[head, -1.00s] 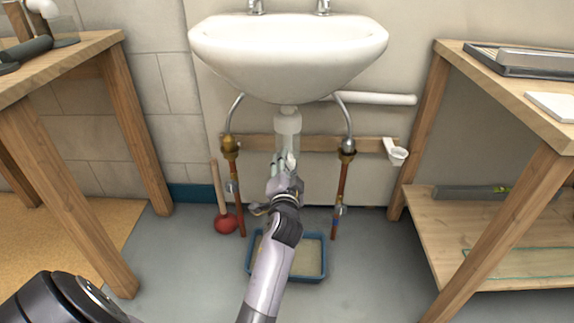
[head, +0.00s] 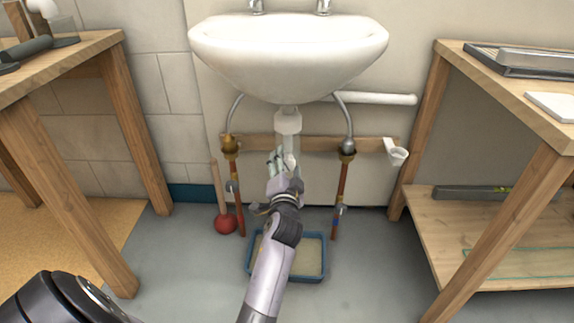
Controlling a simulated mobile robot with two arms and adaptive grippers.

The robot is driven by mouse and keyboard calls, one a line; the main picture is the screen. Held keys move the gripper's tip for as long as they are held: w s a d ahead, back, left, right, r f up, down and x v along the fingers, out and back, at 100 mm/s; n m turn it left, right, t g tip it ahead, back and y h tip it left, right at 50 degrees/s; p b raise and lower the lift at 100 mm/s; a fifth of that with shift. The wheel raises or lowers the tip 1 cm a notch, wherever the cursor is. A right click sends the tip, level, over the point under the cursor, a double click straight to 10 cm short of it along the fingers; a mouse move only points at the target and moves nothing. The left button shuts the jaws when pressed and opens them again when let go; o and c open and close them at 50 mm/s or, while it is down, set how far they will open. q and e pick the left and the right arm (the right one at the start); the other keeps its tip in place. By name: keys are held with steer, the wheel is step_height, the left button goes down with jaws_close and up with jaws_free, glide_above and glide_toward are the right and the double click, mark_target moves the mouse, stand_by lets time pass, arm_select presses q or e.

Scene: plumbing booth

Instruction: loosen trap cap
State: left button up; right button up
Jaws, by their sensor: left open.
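The white sink trap (head: 288,122) hangs under the basin in the middle of the head view. Its lower part, where the cap would be, is mostly hidden behind my left gripper. My left gripper (head: 279,159) is open, with its fingers pointing up at the lower end of the trap. I cannot tell whether the fingers touch the trap or are only in front of it. My right gripper is not in view.
A blue tray (head: 316,279) lies on the floor below. Copper supply pipes with valves (head: 231,187) (head: 341,186) flank the trap. A red plunger (head: 226,224) stands left. Wooden benches (head: 145,150) (head: 440,135) stand on both sides.

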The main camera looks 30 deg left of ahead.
mark_target(288, 126)
arm_select(q)
steer(key=shift+r, duration=0.1)
step_height(288, 126, up, 10)
steer(key=shift+f, duration=0.1)
stand_by(0.8)
